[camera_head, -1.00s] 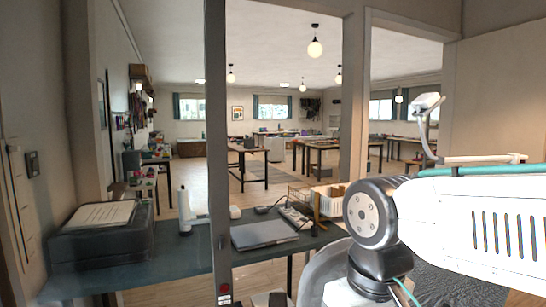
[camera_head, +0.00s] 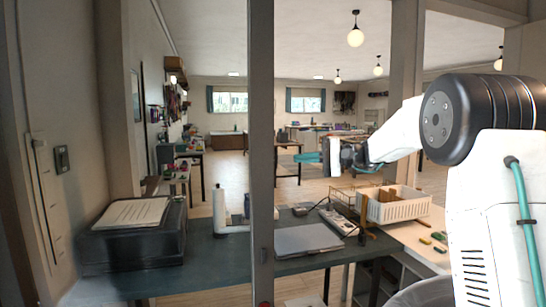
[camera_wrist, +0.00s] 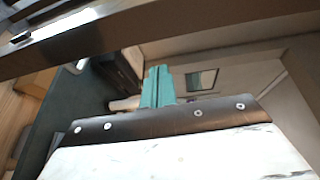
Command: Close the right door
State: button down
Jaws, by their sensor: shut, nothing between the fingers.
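My gripper (camera_head: 325,157) reaches in from the right of the head view, its teal fingers pointing left at mid height. In the wrist view the teal fingers (camera_wrist: 157,88) are together and hold nothing. No door leaf can be told for certain as the right door. In the head view a tall grey post (camera_head: 262,130) stands left of my gripper, with open space between them in the picture. A second wide post (camera_head: 405,75) stands behind my arm. In the wrist view a dark beam (camera_wrist: 150,28) crosses the top, with a small metal fitting at its left end.
Below is a dark table (camera_head: 215,255) with a black printer-like box (camera_head: 135,250), a white bottle-shaped device (camera_head: 219,210), a closed laptop (camera_head: 308,240) and a power strip (camera_head: 338,221). A white basket (camera_head: 395,205) stands right. A workshop room lies beyond the posts.

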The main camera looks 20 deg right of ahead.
jog(key=x, duration=0.8)
jog(key=shift+s+r+t+y, duration=0.3)
jog(key=shift+r, duration=0.05)
jog(key=shift+a, duration=0.2)
